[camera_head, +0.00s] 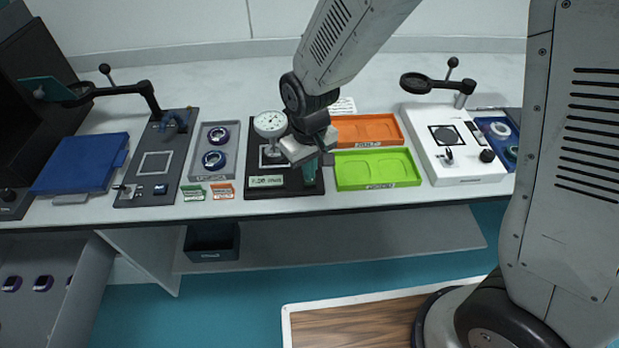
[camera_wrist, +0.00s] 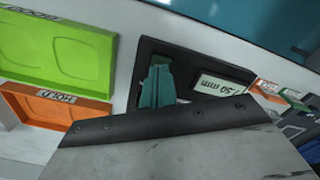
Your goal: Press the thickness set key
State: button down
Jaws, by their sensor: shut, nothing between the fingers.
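The thickness gauge stands on the table on a black base (camera_head: 289,191), with a round white dial (camera_head: 270,124) and a pale display (camera_head: 266,181) with a mm reading. The base (camera_wrist: 193,58) and display (camera_wrist: 222,86) also show in the wrist view, the display upside down. My gripper (camera_head: 310,172) has teal fingers, shut and empty, over the right part of the base, to the right of the display. They also show in the wrist view (camera_wrist: 155,90). I cannot make out the set key; the fingers may cover it. I cannot tell if the fingertips touch the base.
A green tray (camera_head: 376,183) lies close right of the gauge, an orange tray (camera_head: 367,130) behind it. A grey tray (camera_head: 209,174) with two ringed parts stands to the left, small green and orange labels before it. A white instrument (camera_head: 466,172) is farther right.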

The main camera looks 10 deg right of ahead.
aim_at(311, 182)
notch_tip(311, 182, up, 7)
dwell(0.8)
jog(key=s+d+r+m, duration=0.2)
jog(key=s+d+r, duration=0.6)
jog(key=s+d, duration=0.1)
jog(key=s+d+r+m+t, duration=0.1)
jog(key=s+d+r+m, duration=0.2)
jog(key=s+d+r, duration=0.5)
jog(key=s+d, duration=0.2)
jog(key=d, duration=0.2)
jog(key=shift+s+m, duration=0.25)
jog(key=shift+m, duration=0.05)
jog(key=shift+a, duration=0.15)
dwell(1.7)
